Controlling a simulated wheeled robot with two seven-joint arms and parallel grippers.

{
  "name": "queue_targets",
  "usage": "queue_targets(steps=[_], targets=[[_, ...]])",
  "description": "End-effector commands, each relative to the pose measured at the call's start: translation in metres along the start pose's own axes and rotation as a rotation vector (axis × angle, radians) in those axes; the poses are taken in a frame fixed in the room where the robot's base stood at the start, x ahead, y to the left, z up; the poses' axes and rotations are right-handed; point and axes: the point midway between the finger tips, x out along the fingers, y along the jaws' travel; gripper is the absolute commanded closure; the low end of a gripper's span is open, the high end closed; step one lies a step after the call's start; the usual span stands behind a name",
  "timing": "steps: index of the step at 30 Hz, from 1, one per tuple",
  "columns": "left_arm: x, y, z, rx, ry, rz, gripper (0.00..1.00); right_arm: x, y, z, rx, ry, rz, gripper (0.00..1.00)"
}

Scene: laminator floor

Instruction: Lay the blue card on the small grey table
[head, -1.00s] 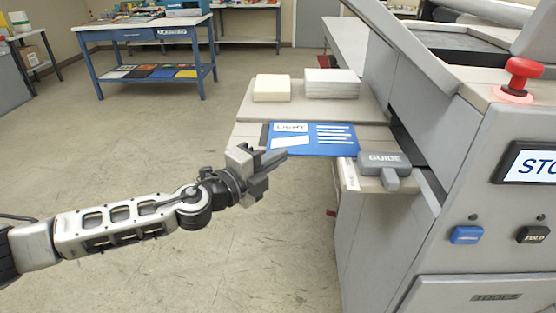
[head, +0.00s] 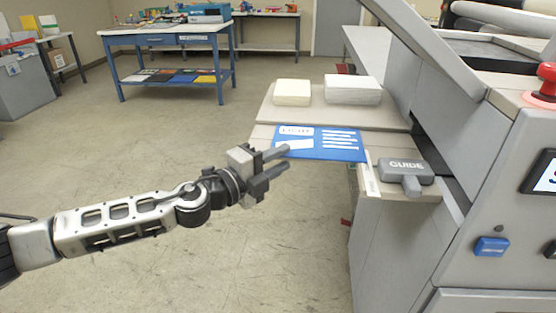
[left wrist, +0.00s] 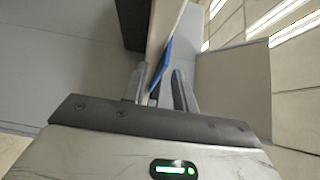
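The blue card (head: 335,149), with white print, lies flat on the pale feed shelf (head: 392,146) of the machine, its left end close to my left gripper. My left gripper (head: 277,162) is open at that left end, its two fingers apart. In the left wrist view the card (left wrist: 163,64) shows nearly edge-on, in line with the gap between the fingers (left wrist: 158,90). I cannot tell if they touch it. My right gripper is not in view. I cannot pick out a small grey table for sure.
A grey block marked GUIDE (head: 404,171) sits right of the card. Two pale stacks (head: 292,93) (head: 353,90) stand behind it. The machine (head: 480,170) fills the right side. A blue workbench (head: 170,38) stands at the back left. The floor between is clear.

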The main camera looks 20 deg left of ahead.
Motion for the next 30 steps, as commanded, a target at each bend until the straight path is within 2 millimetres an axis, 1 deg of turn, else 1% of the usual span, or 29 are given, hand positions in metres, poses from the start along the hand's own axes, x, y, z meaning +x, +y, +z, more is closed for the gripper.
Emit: queue_targets(steps=[4,7,10,12,18,22,25,27,30], targets=[[-0.002,0.0,0.0,0.0,0.0,0.0,0.72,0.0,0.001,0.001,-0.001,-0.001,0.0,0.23],[-0.01,0.002,0.001,0.0,-0.002,0.001,0.72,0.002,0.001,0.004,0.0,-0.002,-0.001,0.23],[-0.026,0.004,0.0,0.001,0.0,0.003,0.72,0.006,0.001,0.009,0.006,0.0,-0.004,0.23],[-0.041,0.007,0.001,0.002,-0.002,0.005,0.72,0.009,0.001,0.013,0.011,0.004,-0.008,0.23],[-0.08,0.008,0.0,0.004,0.001,0.007,0.72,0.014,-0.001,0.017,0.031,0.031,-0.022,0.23],[-0.097,0.008,0.003,0.004,-0.006,0.007,0.72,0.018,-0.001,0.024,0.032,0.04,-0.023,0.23],[-0.107,0.008,-0.001,0.005,0.003,0.007,0.72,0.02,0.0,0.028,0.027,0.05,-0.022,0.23],[-0.116,0.002,0.004,0.011,-0.015,0.018,0.72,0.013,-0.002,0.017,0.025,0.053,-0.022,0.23],[-0.126,0.002,0.004,0.014,-0.017,0.018,0.72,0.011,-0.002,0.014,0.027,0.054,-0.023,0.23]])
